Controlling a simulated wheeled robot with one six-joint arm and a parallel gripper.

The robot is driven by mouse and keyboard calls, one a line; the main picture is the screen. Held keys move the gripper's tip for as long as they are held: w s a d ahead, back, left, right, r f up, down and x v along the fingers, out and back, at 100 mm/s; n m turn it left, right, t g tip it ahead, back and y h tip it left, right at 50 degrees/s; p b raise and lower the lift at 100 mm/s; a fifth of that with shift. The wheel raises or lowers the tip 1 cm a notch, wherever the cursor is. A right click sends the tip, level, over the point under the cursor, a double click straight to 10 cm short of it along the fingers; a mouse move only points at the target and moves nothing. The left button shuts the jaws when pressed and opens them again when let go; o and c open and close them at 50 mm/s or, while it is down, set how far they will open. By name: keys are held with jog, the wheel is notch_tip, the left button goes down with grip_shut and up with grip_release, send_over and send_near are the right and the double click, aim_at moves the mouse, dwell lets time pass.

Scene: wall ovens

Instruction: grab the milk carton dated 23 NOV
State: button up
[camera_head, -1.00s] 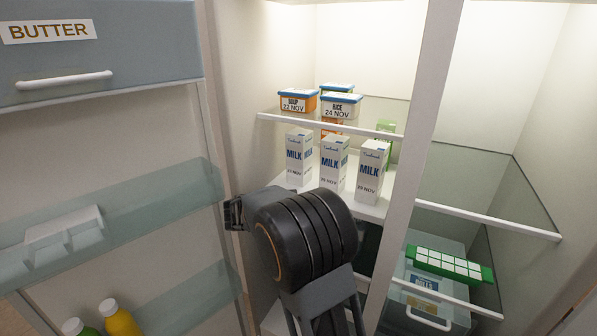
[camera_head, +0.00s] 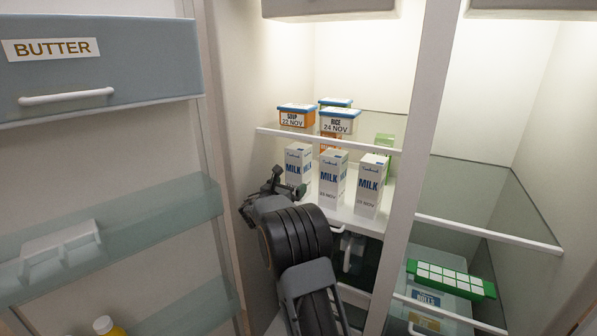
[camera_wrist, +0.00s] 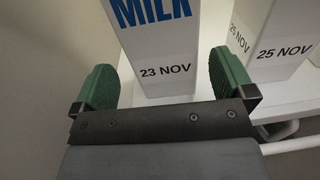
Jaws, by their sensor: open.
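The milk carton dated 23 NOV (camera_wrist: 160,48) stands upright in the wrist view, with blue MILK lettering and its top cut off. In the head view it is the left carton (camera_head: 297,158) in a row of three on the fridge shelf. My gripper (camera_wrist: 165,80) is open, with one green-padded finger at each side of the carton's lower part. I cannot tell how deep the carton sits between the fingers. In the head view my gripper (camera_head: 283,186) is at the carton's lower left and partly covers it.
The middle carton (camera_head: 331,178), marked 25 NOV in the wrist view (camera_wrist: 272,40), stands close right. The right carton (camera_head: 368,190) is beyond it. A glass shelf with food tubs (camera_head: 340,124) is above. A divider post (camera_head: 412,150) stands right, the open door (camera_head: 100,150) left.

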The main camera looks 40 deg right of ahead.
jog(key=shift+p+x, duration=0.9)
jog(key=shift+x, duration=2.1)
jog(key=shift+s, duration=0.15)
jog(key=c, duration=1.6)
jog(key=shift+r, duration=0.2)
jog(key=shift+c, duration=0.2)
